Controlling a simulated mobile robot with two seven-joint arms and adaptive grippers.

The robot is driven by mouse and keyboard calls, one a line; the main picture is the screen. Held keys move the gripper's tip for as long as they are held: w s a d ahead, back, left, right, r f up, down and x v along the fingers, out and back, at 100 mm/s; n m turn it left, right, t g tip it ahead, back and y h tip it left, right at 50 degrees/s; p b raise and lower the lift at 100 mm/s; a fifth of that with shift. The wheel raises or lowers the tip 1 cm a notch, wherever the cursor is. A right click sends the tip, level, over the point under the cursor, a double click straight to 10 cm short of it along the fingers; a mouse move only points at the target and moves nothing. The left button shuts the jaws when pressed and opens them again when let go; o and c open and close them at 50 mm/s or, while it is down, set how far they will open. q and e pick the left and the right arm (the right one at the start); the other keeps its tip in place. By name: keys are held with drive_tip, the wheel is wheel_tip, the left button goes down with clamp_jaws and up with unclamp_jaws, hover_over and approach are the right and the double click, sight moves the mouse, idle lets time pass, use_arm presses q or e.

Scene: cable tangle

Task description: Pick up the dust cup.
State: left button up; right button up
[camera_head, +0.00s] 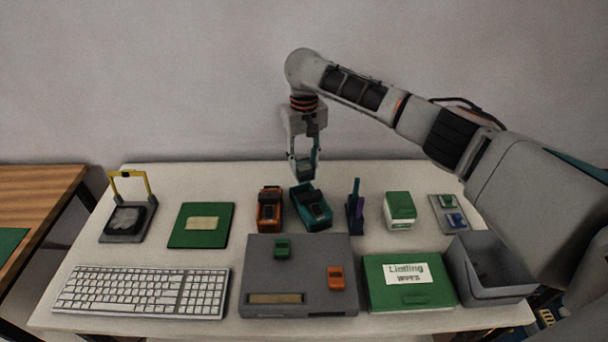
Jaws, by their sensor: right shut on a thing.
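My right gripper (304,160) hangs downward above the back of the white table, a little above and behind a teal device (312,208). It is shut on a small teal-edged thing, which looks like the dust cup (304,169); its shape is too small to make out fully. The teal device stands on the table, with a similar orange device (268,209) close to its left. The held thing appears raised clear of the device. My left gripper is not in view.
A teal and purple upright item (355,210), a green-and-white box (399,208) and a grey bin (486,281) stand to the right. A grey case (300,265) lies in front. A keyboard (140,291), green mat (185,237) and yellow-framed stand (150,203) are left.

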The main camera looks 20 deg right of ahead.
wheel_tip(320, 180, up, 11)
idle(0.4)
drive_tip(key=shift+c, duration=0.3)
